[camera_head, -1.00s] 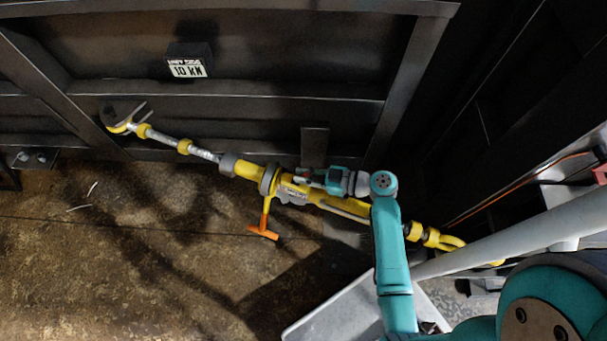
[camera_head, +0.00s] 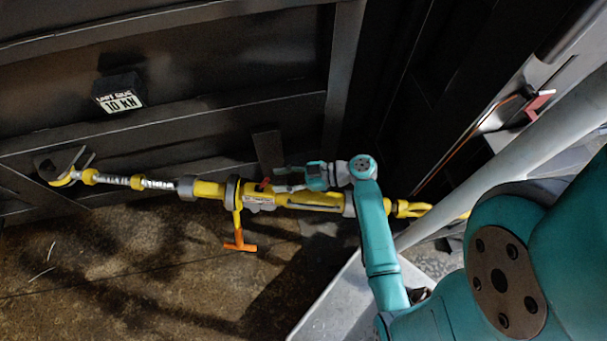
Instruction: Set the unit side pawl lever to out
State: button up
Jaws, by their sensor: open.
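A yellow ratchet tensioner (camera_head: 210,189) runs across the view along the dark frame. It has a grey ratchet collar (camera_head: 233,193) and a yellow handle with an orange T-shaped grip (camera_head: 240,246) hanging down. A small red piece (camera_head: 265,184) shows just right of the collar; it may be the pawl lever, but it is too small to tell its setting. My gripper (camera_head: 277,187) is open at the tensioner body, right beside the red piece. Whether its fingers touch anything cannot be told. My wrist covers part of the body behind it.
A black box (camera_head: 118,92) with a white 10 kN label (camera_head: 120,101) sits on the dark frame wall above. A dark upright plate (camera_head: 268,151) stands close behind my gripper. A pale tray (camera_head: 335,305) lies below right. The brown floor (camera_head: 110,270) at lower left is mostly clear.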

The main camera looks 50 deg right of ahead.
jog(key=v, duration=0.6)
jog(key=shift+s+d, duration=0.25)
jog(key=shift+s, duration=0.1)
jog(key=shift+r, duration=0.1)
